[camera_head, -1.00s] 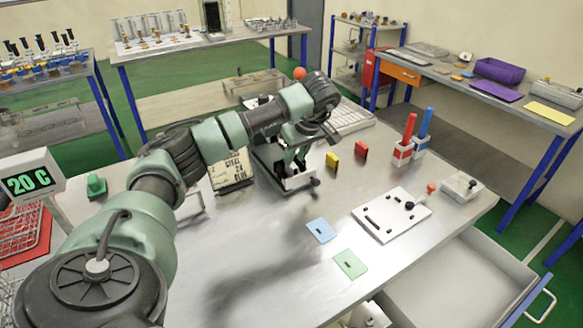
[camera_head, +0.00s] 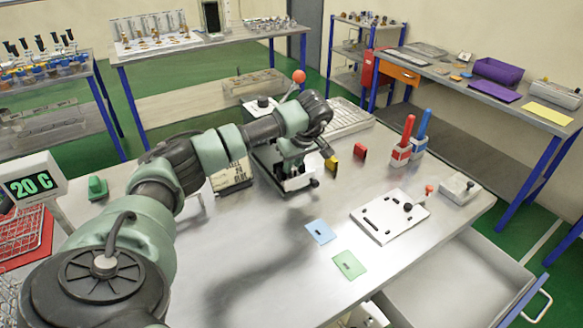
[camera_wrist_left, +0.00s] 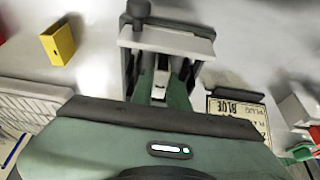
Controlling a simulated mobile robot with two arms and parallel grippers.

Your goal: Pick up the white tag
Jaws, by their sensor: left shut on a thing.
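My left gripper (camera_head: 293,172) reaches down into the front of the lever press (camera_head: 265,155), just above its pale front plate. In the left wrist view its fingers (camera_wrist_left: 160,82) are shut on a narrow white piece, which I take to be the white tag (camera_wrist_left: 161,75). Most of the tag is hidden by the fingers and press. The press's pale plate (camera_wrist_left: 175,42) and dark knob (camera_wrist_left: 138,12) lie just beyond the fingertips. In the head view the gripper and wrist hide the tag. My right gripper is not in view.
A yellow block (camera_head: 332,163), a red block (camera_head: 360,152) and a slotted white plate (camera_head: 375,222) stand to the right. A lettered block (camera_head: 230,178) is left of the press.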

